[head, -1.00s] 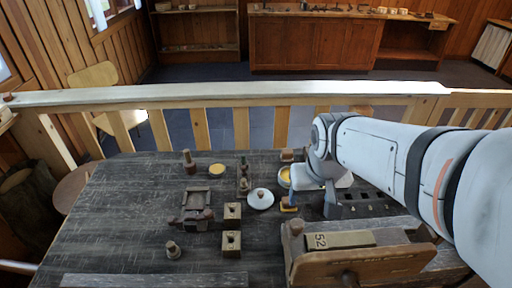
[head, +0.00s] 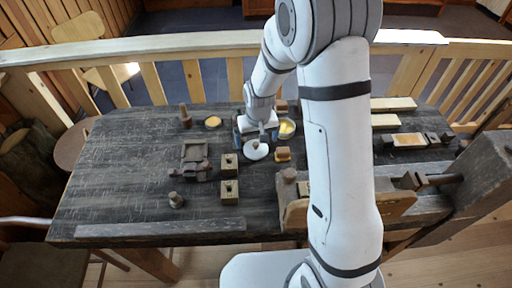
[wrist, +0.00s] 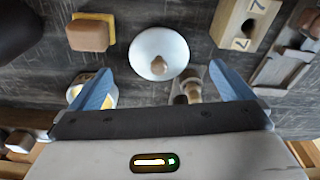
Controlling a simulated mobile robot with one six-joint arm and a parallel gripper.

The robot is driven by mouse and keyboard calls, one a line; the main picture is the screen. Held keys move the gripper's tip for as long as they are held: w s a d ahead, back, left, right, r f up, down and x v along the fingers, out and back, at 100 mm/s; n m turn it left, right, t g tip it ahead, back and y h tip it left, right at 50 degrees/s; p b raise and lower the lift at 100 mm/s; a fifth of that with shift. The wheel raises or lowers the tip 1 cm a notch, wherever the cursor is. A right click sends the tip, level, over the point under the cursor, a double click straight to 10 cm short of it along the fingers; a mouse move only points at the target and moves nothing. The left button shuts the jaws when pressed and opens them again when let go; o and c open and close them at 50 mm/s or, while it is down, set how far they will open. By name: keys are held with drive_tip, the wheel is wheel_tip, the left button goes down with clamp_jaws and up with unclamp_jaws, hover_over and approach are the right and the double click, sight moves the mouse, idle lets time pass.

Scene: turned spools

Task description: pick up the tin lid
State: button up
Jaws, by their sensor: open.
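The tin lid (wrist: 152,42) is a round white disc with a small wooden knob, lying on the dark table. In the head view the tin lid (head: 256,151) is just below my gripper (head: 257,134). In the wrist view my gripper (wrist: 163,84) has its two blue fingers spread wide, with nothing between them that it grips. The lid lies a little beyond the fingertips, roughly centred between them. A tin with yellow contents (head: 286,128) stands right of my gripper; the left finger partly hides it in the wrist view.
A wooden block with a hole (head: 229,165) and a brown block on a yellow base (head: 283,154) stand near the lid. A turned wooden piece (wrist: 190,90) lies close to the right finger. A wooden vise (head: 395,205) occupies the front right.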

sight(256, 143)
drive_tip(key=shift+w+f+p, duration=0.3)
drive_tip(key=shift+w+f, duration=0.05)
drive_tip(key=shift+f, duration=0.6)
drive_tip(key=shift+w+f+p, duration=0.25)
drive_tip(key=shift+w+f, duration=0.05)
drive_tip(key=shift+f, duration=0.6)
drive_tip(key=shift+w+f+p, duration=0.3)
drive_tip(key=shift+w+f, duration=0.05)
drive_tip(key=shift+f, duration=0.6)
drive_tip(key=c, duration=0.9)
drive_tip(key=shift+c, duration=0.2)
drive_tip(key=r, duration=0.3)
drive_tip(key=r+b, duration=0.1)
drive_tip(key=r, duration=0.5)
drive_tip(key=shift+w+d+r, duration=0.2)
drive_tip(key=shift+w+r, duration=0.05)
drive_tip(key=shift+r, duration=0.15)
drive_tip(key=w+d+p, duration=0.5)
drive_tip(key=w+d, duration=0.3)
drive_tip(key=d, duration=0.3)
drive_tip(key=shift+a+f+b, duration=0.15)
drive_tip(key=shift+f+b, duration=0.8)
drive_tip(key=shift+f, duration=0.5)
drive_tip(key=shift+a+f+b, duration=0.15)
drive_tip(key=shift+f+b, duration=0.75)
drive_tip(key=shift+f, duration=0.55)
